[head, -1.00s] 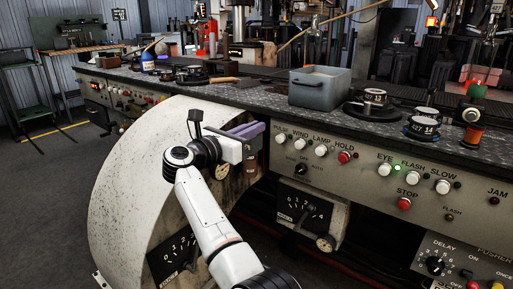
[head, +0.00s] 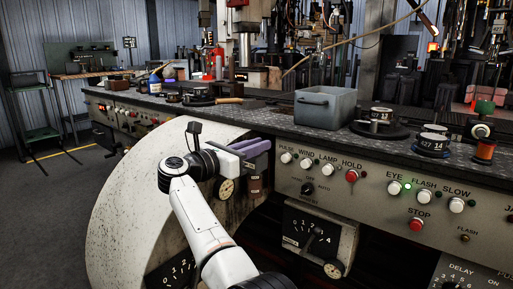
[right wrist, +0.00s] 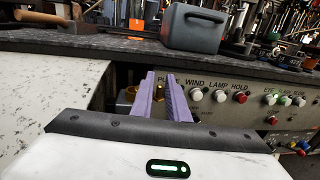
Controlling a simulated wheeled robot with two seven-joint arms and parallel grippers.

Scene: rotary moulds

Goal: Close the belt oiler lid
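I cannot clearly make out a lid. A small brown, jar-like part (head: 255,185), perhaps the belt oiler, sits under the bench edge beside a round brass gauge (head: 226,188). My right gripper (head: 258,146) has purple fingers, just above and in front of the brown part. In the right wrist view its fingers (right wrist: 162,80) point at the panel's left end with a narrow gap and nothing between them. My left gripper is not in view.
The control panel (head: 320,190) with knobs and buttons lies right of my gripper. A grey bin (head: 325,108) and several round moulds stand on the bench top (head: 280,125). A large pale curved housing (head: 120,200) is at left. Open floor (head: 45,215) lies further left.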

